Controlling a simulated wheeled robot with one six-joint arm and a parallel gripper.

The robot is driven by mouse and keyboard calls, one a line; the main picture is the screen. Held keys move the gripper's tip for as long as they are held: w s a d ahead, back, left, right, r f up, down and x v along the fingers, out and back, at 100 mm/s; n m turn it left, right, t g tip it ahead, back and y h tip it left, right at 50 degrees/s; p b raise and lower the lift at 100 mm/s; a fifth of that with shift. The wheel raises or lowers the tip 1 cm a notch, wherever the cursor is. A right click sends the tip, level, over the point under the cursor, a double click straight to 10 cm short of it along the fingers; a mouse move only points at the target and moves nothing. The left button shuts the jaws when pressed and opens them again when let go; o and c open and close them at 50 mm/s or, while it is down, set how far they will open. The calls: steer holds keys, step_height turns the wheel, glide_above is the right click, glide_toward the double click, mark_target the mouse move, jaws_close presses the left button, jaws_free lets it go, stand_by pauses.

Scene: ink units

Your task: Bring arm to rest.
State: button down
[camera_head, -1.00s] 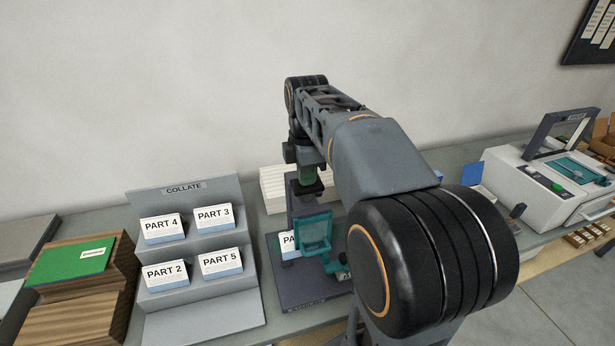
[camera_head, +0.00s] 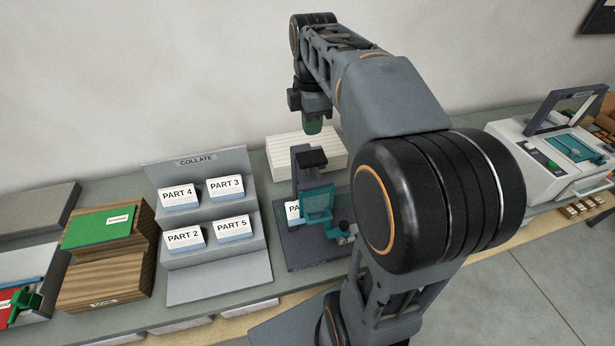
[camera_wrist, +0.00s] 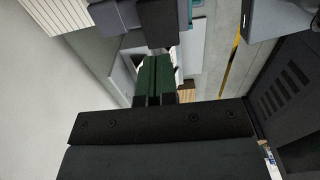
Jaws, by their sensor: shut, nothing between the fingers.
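My arm is raised and bent over the bench, with its large black joint in the right middle of the head view. My gripper (camera_head: 313,124) points down above the bench, over the back of a dark stand with a teal guard (camera_head: 319,203). In the wrist view my gripper's green fingers (camera_wrist: 153,77) are together, with nothing between them. In the head view the fingers look clear of the stand below them.
A grey COLLATE rack (camera_head: 217,277) holds several part stacks. Left of it is a wooden stepped block (camera_head: 105,275) with a green sheet. A ribbed white block (camera_head: 292,150) lies behind the stand. A white machine (camera_head: 541,152) with a raised frame stands at right. The wall is behind.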

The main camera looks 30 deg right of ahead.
stand_by(0.3)
steer(key=s+a+f+m+t, duration=0.4)
steer(key=s+a+f+m, duration=0.4)
steer(key=m, duration=0.6)
steer(key=shift+s+f+m+t, duration=0.25)
steer(key=shift+s+m+t, duration=0.05)
steer(key=shift+s, duration=0.55)
